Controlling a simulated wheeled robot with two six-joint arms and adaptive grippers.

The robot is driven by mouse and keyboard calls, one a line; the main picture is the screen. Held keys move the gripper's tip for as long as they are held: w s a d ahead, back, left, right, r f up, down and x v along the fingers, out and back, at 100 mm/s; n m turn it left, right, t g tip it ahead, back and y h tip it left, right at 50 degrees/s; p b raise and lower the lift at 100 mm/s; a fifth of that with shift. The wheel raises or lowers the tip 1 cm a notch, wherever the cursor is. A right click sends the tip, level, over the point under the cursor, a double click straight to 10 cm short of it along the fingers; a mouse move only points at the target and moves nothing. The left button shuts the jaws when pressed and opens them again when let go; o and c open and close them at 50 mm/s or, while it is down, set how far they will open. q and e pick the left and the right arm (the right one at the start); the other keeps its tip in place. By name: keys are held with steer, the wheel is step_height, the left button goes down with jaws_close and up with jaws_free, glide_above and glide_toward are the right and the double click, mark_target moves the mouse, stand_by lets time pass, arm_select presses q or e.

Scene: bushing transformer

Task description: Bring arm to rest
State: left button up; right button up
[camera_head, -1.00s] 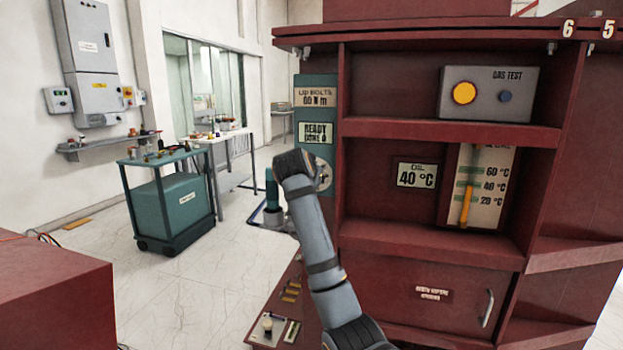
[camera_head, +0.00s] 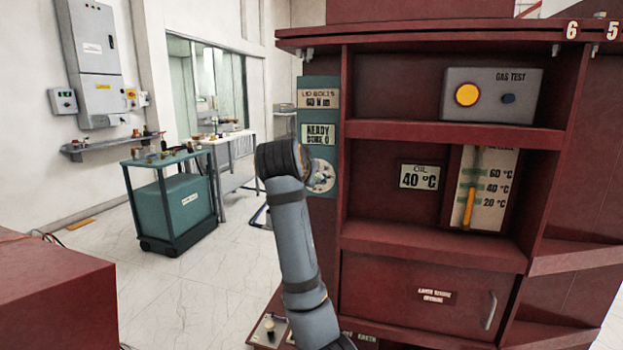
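One of my arms (camera_head: 292,240) rises from the bottom centre and leans slightly left. Its rounded dark joint (camera_head: 285,160) is in front of the left edge of the dark red cabinet (camera_head: 440,235). The arm covers part of the round dial (camera_head: 321,176) on the teal panel. No gripper fingers show, so I cannot tell what either gripper holds. My other arm is not in view.
The cabinet shelves hold a grey gas test box (camera_head: 490,95) and an oil thermometer (camera_head: 482,188). A teal cart (camera_head: 172,205) and a white table (camera_head: 232,150) stand at the left. A red block (camera_head: 50,295) fills the lower left. The floor between is clear.

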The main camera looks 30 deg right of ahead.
steer(key=shift+v, duration=1.1)
